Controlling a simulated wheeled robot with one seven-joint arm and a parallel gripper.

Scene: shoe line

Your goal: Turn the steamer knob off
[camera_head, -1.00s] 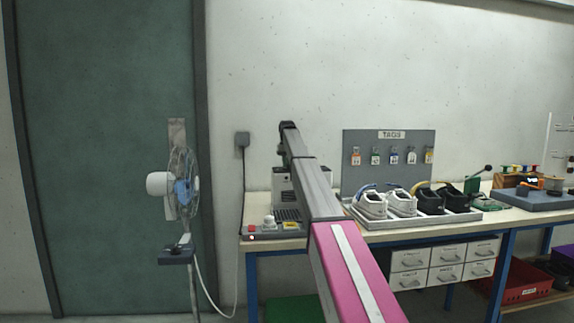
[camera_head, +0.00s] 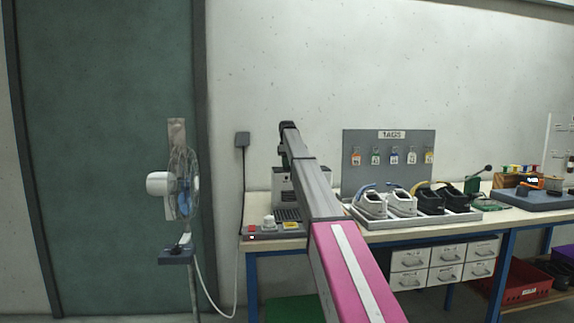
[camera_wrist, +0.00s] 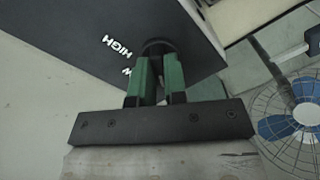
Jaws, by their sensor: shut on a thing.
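The steamer (camera_head: 284,180) is a pale box at the left end of the workbench, partly hidden behind my arm. In the wrist view its dark panel (camera_wrist: 75,45) fills the upper left, with white lettering that reads HIGH and a partly covered word ending in W. The dark round knob (camera_wrist: 157,46) sits at the tips of my gripper's green fingers. My gripper (camera_wrist: 156,66) is shut on the knob. The knob's pointer is hidden, so its setting cannot be told.
A standing fan (camera_head: 178,190) is left of the bench. A red button (camera_head: 251,229) and a white knob-like part (camera_head: 269,221) are on the steamer's front base. A shoe tray (camera_head: 415,222) stands right of my arm, with a tag board (camera_head: 390,175) behind.

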